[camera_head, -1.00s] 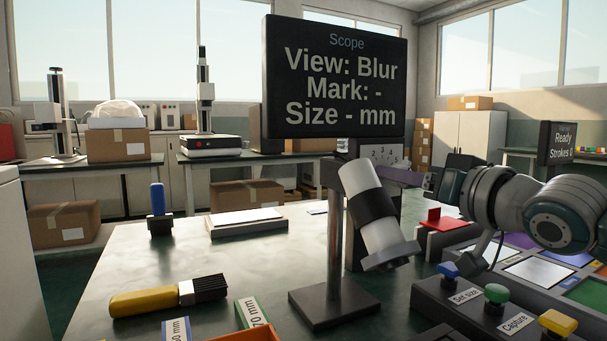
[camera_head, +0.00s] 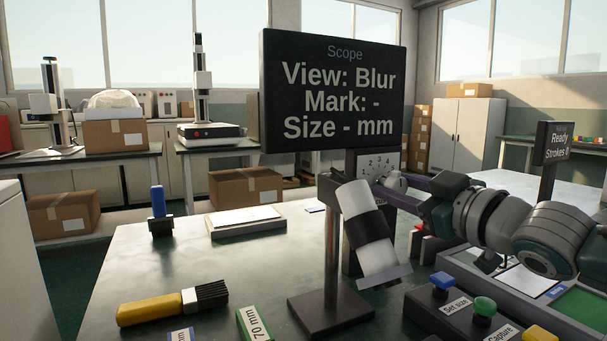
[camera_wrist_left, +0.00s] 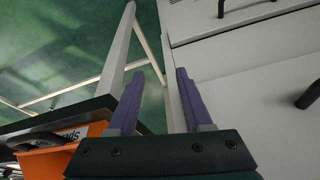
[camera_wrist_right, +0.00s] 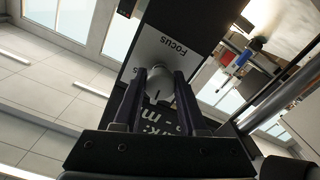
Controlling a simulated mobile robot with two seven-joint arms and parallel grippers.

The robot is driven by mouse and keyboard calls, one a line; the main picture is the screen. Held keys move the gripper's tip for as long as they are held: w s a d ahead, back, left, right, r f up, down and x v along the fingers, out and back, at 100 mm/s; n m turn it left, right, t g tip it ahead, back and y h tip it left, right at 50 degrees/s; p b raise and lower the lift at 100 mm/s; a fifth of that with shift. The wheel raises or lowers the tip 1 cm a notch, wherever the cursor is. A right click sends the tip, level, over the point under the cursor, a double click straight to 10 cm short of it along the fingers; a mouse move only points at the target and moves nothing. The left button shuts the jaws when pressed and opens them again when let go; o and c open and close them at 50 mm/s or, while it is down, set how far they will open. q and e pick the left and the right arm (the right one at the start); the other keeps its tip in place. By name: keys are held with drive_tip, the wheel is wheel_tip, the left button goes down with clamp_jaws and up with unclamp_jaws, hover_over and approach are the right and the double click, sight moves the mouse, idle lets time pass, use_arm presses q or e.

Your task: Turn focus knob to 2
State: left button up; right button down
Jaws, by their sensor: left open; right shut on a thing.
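The focus dial plate (camera_head: 366,163), pale with dark numerals, stands behind the scope tube, partly hidden by it and by the screen. I cannot tell which number the knob points to. The scope screen (camera_head: 333,92) reads "View: Blur", "Mark: -", "Size - mm". My left gripper (camera_wrist_left: 155,95) is open and empty beside the table edge, outside the head view.
The white and black scope tube (camera_head: 370,235) on its stand is close left of my right gripper. A button box (camera_head: 460,315) is at the front right. A brush (camera_head: 172,304) and a blue-handled tool (camera_head: 159,212) are on the table's left. An orange bin (camera_wrist_left: 60,160) shows in the left wrist view.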

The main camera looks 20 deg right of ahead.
drive_tip(key=shift+n+p, duration=0.5)
drive_tip(key=shift+n, duration=1.6)
drive_tip(key=shift+c, duration=2.3)
unclamp_jaws()
drive_tip(key=shift+s, duration=0.15)
drive_tip(key=s+p, duration=0.2)
drive_tip(key=s, duration=0.7)
drive_tip(key=shift+s+d, duration=0.35)
